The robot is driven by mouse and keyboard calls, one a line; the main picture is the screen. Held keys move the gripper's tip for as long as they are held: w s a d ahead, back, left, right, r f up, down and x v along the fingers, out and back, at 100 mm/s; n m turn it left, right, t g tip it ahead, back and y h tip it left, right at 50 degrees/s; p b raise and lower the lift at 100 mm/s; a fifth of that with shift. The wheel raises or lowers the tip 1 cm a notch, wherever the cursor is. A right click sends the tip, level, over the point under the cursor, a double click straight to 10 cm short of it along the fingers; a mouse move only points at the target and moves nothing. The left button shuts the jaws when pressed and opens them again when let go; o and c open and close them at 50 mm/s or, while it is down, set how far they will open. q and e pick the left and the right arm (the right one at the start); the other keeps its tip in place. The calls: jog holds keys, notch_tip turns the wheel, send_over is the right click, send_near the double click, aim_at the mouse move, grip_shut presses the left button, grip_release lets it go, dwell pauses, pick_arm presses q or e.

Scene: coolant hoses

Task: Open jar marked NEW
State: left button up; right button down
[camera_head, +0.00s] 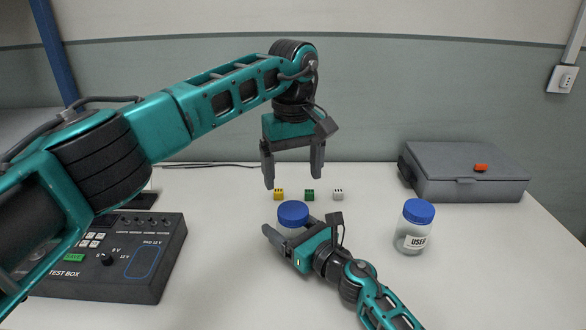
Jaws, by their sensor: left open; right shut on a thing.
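A clear jar (287,231) with a blue lid (293,213) stands on the table, and no label shows on its visible side. My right gripper (300,229) is shut on this jar's body from the front, with a finger on either side, and hides much of the body. My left gripper (293,180) is open and empty, pointing down above and slightly behind the blue lid, apart from it. A second clear jar (405,238) with a blue lid (419,211) stands to the right, with a label reading "USED".
Yellow (279,194), green (309,195) and white (338,194) small cubes lie behind the held jar. A dark test box (130,275) is at left. A grey case (465,175) with an orange latch stands at the back right. The front right table is clear.

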aim_at(293, 209)
pick_arm(q)
jog(key=m, duration=0.3)
jog(key=shift+m, duration=0.3)
jog(key=shift+f+m, duration=0.25)
jog(key=shift+m, duration=0.15)
notch_tip(293, 209, down, 8)
jog(key=shift+r, duration=0.2)
